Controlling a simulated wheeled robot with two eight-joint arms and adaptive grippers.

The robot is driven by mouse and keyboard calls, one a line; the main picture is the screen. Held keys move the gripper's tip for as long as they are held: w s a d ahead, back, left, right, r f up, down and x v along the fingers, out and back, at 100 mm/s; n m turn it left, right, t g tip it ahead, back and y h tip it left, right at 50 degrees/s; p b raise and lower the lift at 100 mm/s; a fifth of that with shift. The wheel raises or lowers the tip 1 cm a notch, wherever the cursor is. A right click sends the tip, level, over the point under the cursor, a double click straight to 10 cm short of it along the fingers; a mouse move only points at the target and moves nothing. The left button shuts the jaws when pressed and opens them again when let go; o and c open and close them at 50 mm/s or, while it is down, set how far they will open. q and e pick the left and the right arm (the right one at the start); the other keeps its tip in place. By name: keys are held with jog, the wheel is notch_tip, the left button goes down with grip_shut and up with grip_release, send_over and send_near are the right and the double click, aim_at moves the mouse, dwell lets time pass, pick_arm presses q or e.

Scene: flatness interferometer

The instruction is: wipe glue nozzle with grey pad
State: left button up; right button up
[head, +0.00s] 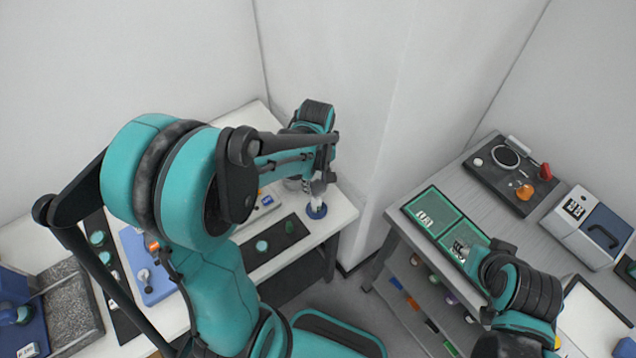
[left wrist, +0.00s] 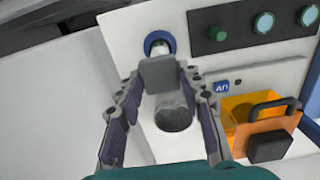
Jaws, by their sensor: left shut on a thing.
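My left gripper (head: 320,178) is low over the far right end of the white bench. In the left wrist view my left gripper (left wrist: 162,82) is shut on a small grey square pad (left wrist: 160,73). Just beyond the pad, a pale nozzle-like piece (left wrist: 157,47) stands in a round blue base (left wrist: 166,37), partly hidden by the pad. I cannot tell whether the pad touches it. The blue base (head: 317,211) also shows in the head view. My right gripper (head: 462,249) is over a green tray on the grey table; its jaw state is unclear.
A grey cylinder (left wrist: 174,114) and an orange box (left wrist: 250,112) with a black handle are near the left gripper. A dark strip (head: 276,247) holds green round parts. The green tray (head: 433,213) and a blue-grey case (head: 592,228) are on the grey table.

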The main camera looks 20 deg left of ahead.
pick_arm(q)
jog(key=shift+a, duration=0.35)
jog(key=shift+d, duration=0.7)
jog(key=shift+a, duration=0.15)
jog(key=shift+a, duration=0.55)
jog(key=shift+r, duration=0.1)
jog(key=shift+r+p, duration=1.8)
jog(key=shift+r, duration=0.65)
jog(key=shift+f, duration=0.15)
